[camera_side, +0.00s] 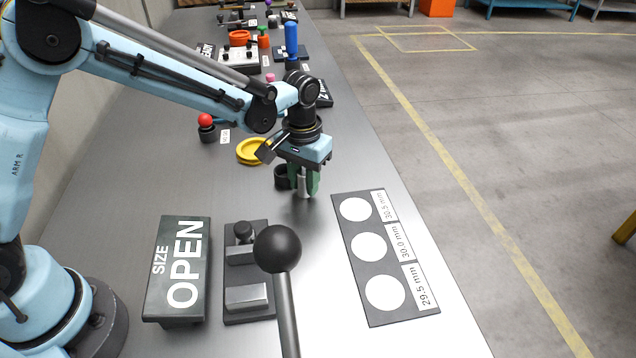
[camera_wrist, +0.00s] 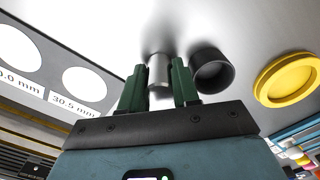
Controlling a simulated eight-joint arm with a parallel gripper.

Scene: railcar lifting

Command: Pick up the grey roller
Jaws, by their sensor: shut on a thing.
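The grey roller (camera_side: 303,188) is a small metal cylinder, upright between the green fingers of my gripper (camera_side: 304,178) in the side view. In the wrist view the roller (camera_wrist: 159,72) sits between the two fingertips (camera_wrist: 158,80), which are shut on it. The fingers hide part of its sides. I cannot tell whether its lower end touches the table or hangs just above it.
A black ring or cup (camera_wrist: 212,70) stands close beside the right finger in the wrist view. A yellow dish (camera_side: 254,151) lies behind. A size plate with white circles (camera_side: 370,247), an OPEN sign (camera_side: 180,268) and a black-knobbed lever (camera_side: 278,250) stand nearer the camera.

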